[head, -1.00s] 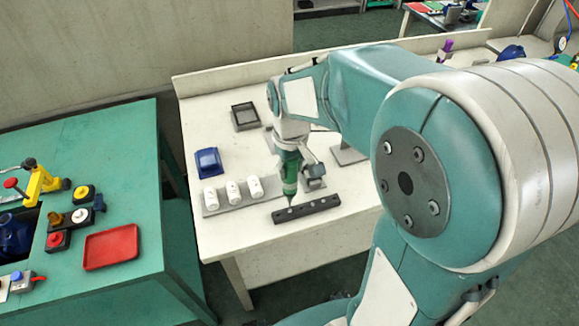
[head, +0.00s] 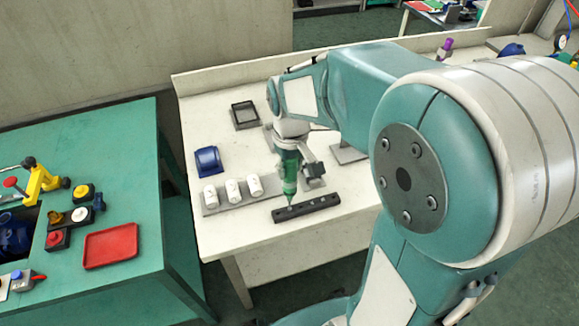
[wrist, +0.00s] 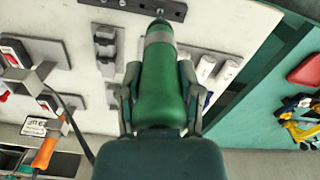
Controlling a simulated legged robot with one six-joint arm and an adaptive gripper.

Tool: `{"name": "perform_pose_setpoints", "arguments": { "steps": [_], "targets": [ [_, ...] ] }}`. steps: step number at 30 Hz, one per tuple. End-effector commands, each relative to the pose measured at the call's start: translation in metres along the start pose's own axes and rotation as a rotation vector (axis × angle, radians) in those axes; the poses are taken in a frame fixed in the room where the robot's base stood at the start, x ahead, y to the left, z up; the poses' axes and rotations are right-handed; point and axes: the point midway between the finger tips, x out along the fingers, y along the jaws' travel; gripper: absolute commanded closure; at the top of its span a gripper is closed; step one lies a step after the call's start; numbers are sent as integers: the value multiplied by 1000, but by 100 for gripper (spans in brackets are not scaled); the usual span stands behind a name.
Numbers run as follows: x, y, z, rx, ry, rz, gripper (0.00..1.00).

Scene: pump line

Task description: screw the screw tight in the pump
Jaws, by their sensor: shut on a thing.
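My gripper (wrist: 160,98) is shut on a green screwdriver (wrist: 160,75), with a finger on each side of its body. In the head view the green screwdriver (head: 290,175) stands nearly upright, its tip pointing down at a dark bar (head: 322,204) near the front edge of the white table. The dark bar (wrist: 118,4) also shows at the top of the wrist view, with small light spots along it that may be screws. I cannot tell whether the tip touches a screw. A dark blue rounded body (head: 15,236), possibly the pump, sits at the far left, partly cut off.
White cylinders (head: 232,191) stand on a grey plate left of the screwdriver. A blue bin (head: 208,161) and a dark tray (head: 244,115) lie behind. The green table (head: 110,200) at left holds a red tray (head: 111,247), a yellow clamp (head: 41,184) and small button boxes.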

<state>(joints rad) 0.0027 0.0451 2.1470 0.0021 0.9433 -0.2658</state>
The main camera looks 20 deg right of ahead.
Motion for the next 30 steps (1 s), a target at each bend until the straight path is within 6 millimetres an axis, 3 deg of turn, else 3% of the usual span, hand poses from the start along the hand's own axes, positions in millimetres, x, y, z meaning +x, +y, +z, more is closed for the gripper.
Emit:
{"name": "perform_pose_setpoints", "arguments": {
  "steps": [30],
  "targets": [
    [-35, 0, -1, 0, 1, 0, 100]
  ]
}}
